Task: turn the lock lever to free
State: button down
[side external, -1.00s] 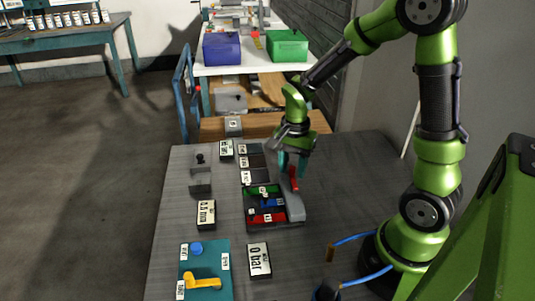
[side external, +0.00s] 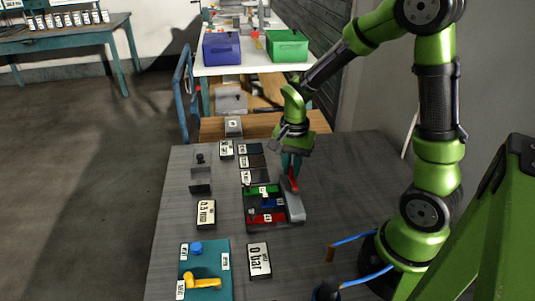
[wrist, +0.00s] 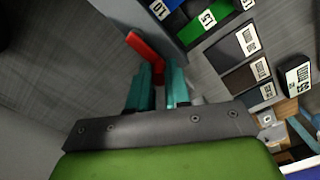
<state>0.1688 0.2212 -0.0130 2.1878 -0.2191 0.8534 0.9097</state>
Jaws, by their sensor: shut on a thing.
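The red lever (side external: 293,184) stands on the grey housing (side external: 295,207) at the right side of the dark tray with coloured bars. My gripper (side external: 291,166) points down over it, with its teal fingers around the lever's upper part. In the wrist view the red lever (wrist: 147,48) shows between and beyond the two teal fingers (wrist: 160,82), which are shut on it. The part between the fingers is mostly hidden. The lever's pivot is also hard to see.
The dark tray (side external: 248,222) holds green, blue and red labelled bars. A teal plate (side external: 216,288) with a yellow handle (side external: 201,281) and a "0 bar" display (side external: 259,260) lie nearer. The table right of the housing is clear.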

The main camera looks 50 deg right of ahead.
jog(key=n, duration=0.1)
jog(key=a+n, duration=0.1)
jog(key=n, duration=0.1)
jog(key=w+n, duration=0.1)
jog(key=shift+a+r+n, duration=0.1)
jog(key=shift+a+n, duration=0.15)
jog(key=shift+n, duration=0.15)
jog(key=n, duration=0.1)
jog(key=a+n, duration=0.1)
jog(key=n, duration=0.2)
jog(key=shift+a+n, duration=0.3)
jog(key=n, duration=0.1)
jog(key=a+n, duration=0.1)
jog(key=n, duration=0.1)
jog(key=shift+a+n, duration=0.15)
jog(key=shift+n, duration=0.15)
jog(key=shift+s+a+n, duration=0.25)
jog(key=shift+a+n, duration=0.1)
jog(key=shift+n, duration=0.75)
jog(key=shift+s+a+n, duration=0.25)
jog(key=shift+a+n, duration=0.05)
jog(key=shift+n, duration=0.8)
jog(key=c, duration=1.1)
grip_release()
notch_tip(320, 180, up, 17)
jog(key=shift+f, duration=0.1)
